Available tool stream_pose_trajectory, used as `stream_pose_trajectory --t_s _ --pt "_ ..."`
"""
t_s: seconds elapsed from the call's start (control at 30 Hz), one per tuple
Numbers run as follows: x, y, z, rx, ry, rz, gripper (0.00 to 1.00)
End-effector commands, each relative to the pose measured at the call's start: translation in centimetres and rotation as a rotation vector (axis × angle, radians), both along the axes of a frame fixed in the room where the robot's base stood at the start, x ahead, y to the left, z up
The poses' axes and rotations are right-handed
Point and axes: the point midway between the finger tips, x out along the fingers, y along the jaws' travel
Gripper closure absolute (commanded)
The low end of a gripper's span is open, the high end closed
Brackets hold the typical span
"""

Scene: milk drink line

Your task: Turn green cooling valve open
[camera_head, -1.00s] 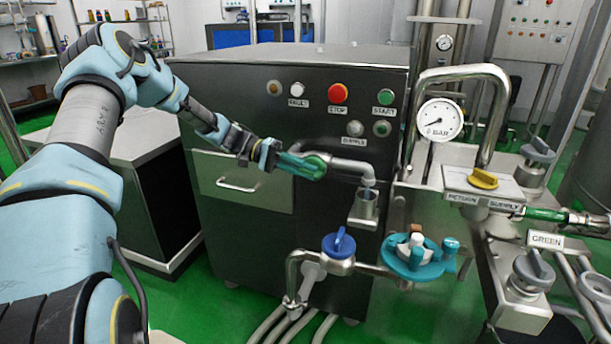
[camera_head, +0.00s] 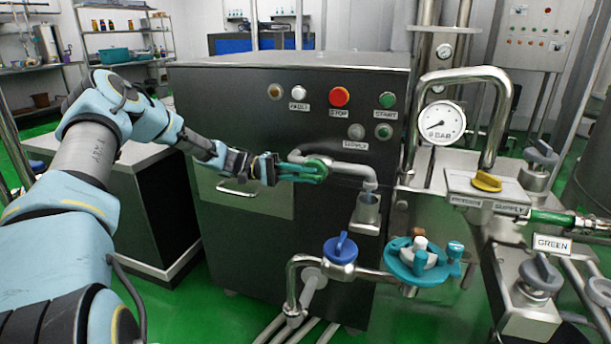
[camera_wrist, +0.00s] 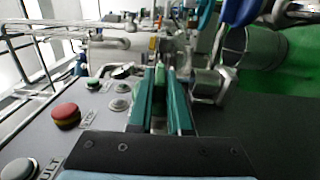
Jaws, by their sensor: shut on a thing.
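The grey pipe fitting (camera_wrist: 207,84) is just to the right of the fingers. The handle's exact angle is hard to tell.
Red STOP (camera_head: 339,96) and green START (camera_head: 387,100) buttons lie above the pipe. A blue-knobbed valve (camera_head: 340,248) and teal handwheel (camera_head: 418,260) are below. A GREEN label (camera_head: 552,244) stands right, by a grey knob (camera_head: 540,272).

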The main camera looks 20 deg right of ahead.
Motion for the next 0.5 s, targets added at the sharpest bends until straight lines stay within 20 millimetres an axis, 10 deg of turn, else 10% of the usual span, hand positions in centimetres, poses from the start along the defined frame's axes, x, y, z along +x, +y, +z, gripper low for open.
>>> stream_pose_trajectory --t_s 0.3,0.5 --pt "0.01 -0.05 0.04 -0.001 0.001 0.001 0.54" --pt "-0.01 -0.03 0.01 0.000 0.000 0.000 0.54"
